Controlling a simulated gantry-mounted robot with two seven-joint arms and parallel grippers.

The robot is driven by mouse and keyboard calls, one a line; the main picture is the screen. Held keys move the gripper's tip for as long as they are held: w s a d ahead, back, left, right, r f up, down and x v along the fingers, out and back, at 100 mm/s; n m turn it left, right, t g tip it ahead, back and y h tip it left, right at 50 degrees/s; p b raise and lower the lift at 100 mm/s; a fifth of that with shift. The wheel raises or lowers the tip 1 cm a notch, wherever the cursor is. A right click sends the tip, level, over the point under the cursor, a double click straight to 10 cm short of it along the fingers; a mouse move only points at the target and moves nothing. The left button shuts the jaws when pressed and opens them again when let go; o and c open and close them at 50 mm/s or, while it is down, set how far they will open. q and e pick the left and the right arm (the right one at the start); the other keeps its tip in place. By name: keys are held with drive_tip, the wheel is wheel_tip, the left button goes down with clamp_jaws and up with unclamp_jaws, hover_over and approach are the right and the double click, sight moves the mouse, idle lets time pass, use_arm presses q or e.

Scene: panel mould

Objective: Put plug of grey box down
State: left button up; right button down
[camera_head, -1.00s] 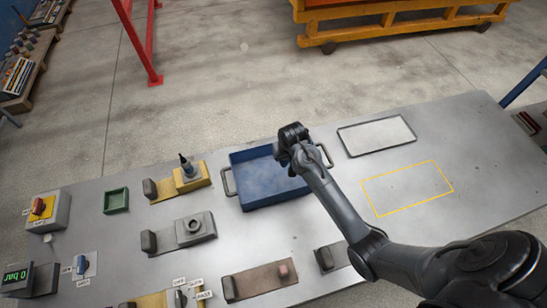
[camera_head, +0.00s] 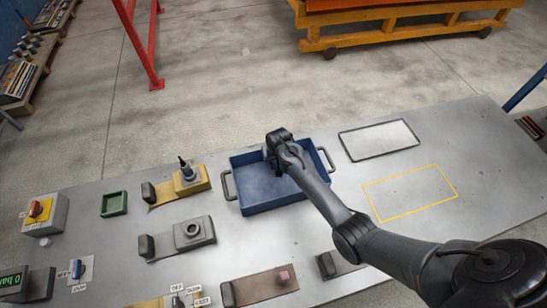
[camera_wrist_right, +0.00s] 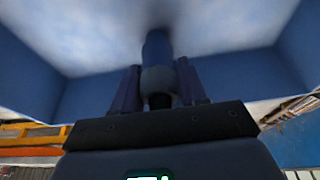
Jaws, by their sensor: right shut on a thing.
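My right gripper (camera_head: 272,160) reaches down into the blue tray (camera_head: 272,207), mostly hidden by my own wrist in the head view. In the right wrist view, its fingers (camera_wrist_right: 160,85) are shut on the plug (camera_wrist_right: 157,60), a dark bluish upright piece. The tray's floor and walls fill the background there. I cannot tell whether the plug touches the floor. The grey box (camera_head: 205,238) is a grey block with a round open socket, left of the tray. My left gripper is not in view.
A yellow block with a dark-tipped plug (camera_head: 185,172) stands left of the tray, near a small green tray (camera_head: 114,204). A brown plate with a pink piece (camera_head: 284,276) lies in front.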

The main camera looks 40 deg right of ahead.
idle(0.3)
drive_tip(key=c, duration=1)
unclamp_jaws()
drive_tip(key=shift+f, duration=0.15)
drive_tip(key=shift+c, duration=0.2)
drive_tip(key=o, duration=0.4)
drive_tip(key=shift+o, duration=0.2)
drive_tip(key=shift+r, duration=0.5)
drive_tip(key=p+v, duration=0.2)
drive_tip(key=v, duration=0.9)
drive_tip(key=s+a+r+n, duration=0.1)
drive_tip(key=s+a+n, duration=0.2)
drive_tip(key=s, duration=1.1)
drive_tip(key=s+a+r+n+y, duration=0.1)
drive_tip(key=s+a+n, duration=0.2)
drive_tip(key=s+a, duration=0.7)
drive_tip(key=s, duration=0.4)
drive_tip(key=shift+s+a+r+n+y, duration=0.25)
drive_tip(key=shift+s+a+n+y, duration=0.05)
drive_tip(key=shift+s+a, duration=0.1)
